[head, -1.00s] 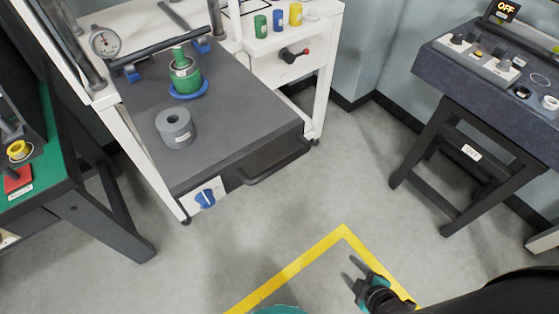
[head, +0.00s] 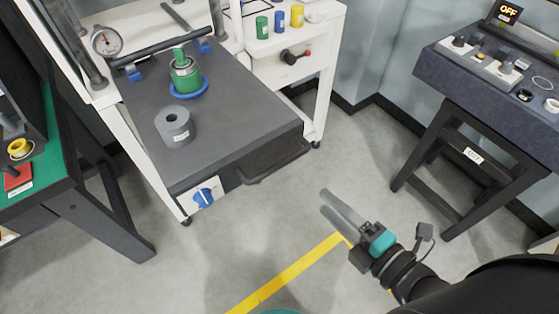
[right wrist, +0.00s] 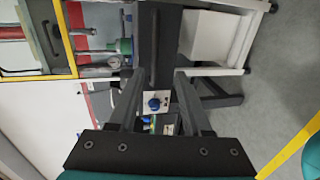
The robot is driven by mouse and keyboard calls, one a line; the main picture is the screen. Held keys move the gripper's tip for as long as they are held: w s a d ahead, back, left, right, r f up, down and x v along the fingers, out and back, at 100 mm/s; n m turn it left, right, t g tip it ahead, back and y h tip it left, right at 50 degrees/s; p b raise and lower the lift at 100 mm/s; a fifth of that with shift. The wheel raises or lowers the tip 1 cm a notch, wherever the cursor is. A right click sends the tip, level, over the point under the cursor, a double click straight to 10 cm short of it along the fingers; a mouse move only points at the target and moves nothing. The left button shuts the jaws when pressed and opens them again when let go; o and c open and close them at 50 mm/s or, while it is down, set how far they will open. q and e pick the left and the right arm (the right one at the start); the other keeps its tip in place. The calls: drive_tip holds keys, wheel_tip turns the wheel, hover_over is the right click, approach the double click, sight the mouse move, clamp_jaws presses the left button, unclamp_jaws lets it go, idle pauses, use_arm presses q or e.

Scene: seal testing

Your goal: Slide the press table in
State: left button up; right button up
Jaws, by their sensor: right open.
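The press table (head: 235,110) is a dark grey slab that sticks out of the white press frame, with a black bar handle (head: 275,166) along its front edge. A grey ring weight (head: 175,126) and a green and metal cylinder in a blue ring (head: 186,76) stand on it. My right gripper (head: 332,206) is open and empty over the floor, right of and in front of the table, apart from the handle. In the right wrist view the fingers (right wrist: 155,92) point toward the table front, with the handle (right wrist: 153,48) beyond them. My left gripper is not in view.
A blue knob (head: 204,196) sits on the table's front left corner. A white side shelf (head: 290,45) holds small coloured cylinders. A green-topped bench (head: 50,190) stands left, a dark control desk (head: 480,90) right. The floor between is clear.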

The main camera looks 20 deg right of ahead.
sight(283, 161)
drive_tip(key=shift+r+b+x, duration=0.2)
drive_tip(key=shift+b+x, duration=0.25)
drive_tip(key=shift+x, duration=2.05)
drive_tip(key=shift+r+b+x, duration=0.2)
drive_tip(key=shift+b+x, duration=0.2)
drive_tip(key=shift+x, duration=2.15)
drive_tip(key=shift+r+b+x, duration=0.2)
drive_tip(key=shift+b+x, duration=0.25)
drive_tip(key=shift+x, duration=2.05)
drive_tip(key=shift+w+a, duration=0.1)
drive_tip(key=shift+a, duration=0.1)
clamp_jaws()
